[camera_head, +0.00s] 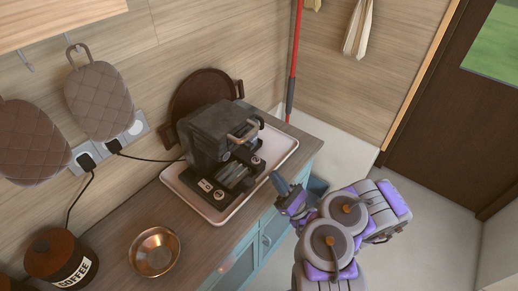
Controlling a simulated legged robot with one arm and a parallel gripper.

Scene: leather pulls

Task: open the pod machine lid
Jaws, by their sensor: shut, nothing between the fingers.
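The pod machine (215,145) is dark grey and black and stands on a pale tray (274,157) on the wooden counter. Its lid (221,119) is on top and looks down, with a tan handle (243,133) at its front right. My gripper (276,177) is to the right of the machine, just past the tray's right edge, pointing up and left. It is shut and empty, apart from the machine. My arm comes in from the lower right.
A copper bowl (154,251) and a dark coffee canister (58,257) stand on the counter at lower left. A round brown tray (206,91) leans on the wall behind the machine. Blue cabinets (272,232) are below the counter edge. Open floor (426,197) lies at right.

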